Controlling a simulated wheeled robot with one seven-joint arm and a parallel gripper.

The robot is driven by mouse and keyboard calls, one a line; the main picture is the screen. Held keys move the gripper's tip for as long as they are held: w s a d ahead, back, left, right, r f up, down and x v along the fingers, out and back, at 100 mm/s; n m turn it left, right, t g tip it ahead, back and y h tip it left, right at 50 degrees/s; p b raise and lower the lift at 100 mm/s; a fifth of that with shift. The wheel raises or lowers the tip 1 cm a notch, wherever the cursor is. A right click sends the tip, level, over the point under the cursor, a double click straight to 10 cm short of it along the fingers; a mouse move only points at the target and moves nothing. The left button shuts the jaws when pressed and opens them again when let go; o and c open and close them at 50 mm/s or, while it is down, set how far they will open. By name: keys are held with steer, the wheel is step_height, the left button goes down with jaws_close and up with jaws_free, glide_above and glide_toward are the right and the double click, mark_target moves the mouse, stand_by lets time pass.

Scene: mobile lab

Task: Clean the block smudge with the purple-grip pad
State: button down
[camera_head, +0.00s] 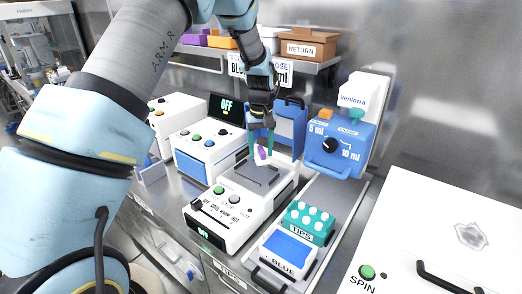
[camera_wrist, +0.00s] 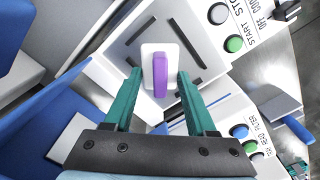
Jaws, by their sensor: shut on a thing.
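The purple-grip pad (camera_wrist: 160,76) is a white pad with an upright purple grip. In the head view its purple grip (camera_head: 261,153) shows at the back of the block instrument. My gripper (camera_wrist: 161,73) has teal fingers on either side of the pad and is shut on it; it also shows in the head view (camera_head: 262,146). The block (camera_head: 250,182) is a dark grey patch on top of a white instrument (camera_head: 210,228) with START and STOP buttons. I cannot make out a smudge. I cannot tell whether the pad touches the surface.
Left of it stands a white instrument with a blue front (camera_head: 193,168). To the right are a teal tip rack (camera_head: 309,222), a blue-topped box (camera_head: 288,246) and a blue dispenser (camera_head: 342,148). A white SPIN machine (camera_head: 440,225) fills the lower right. A shelf (camera_head: 310,65) hangs behind.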

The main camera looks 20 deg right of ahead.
steer(key=shift+r, duration=0.15)
steer(key=shift+r+p, duration=0.85)
steer(key=shift+r, duration=0.5)
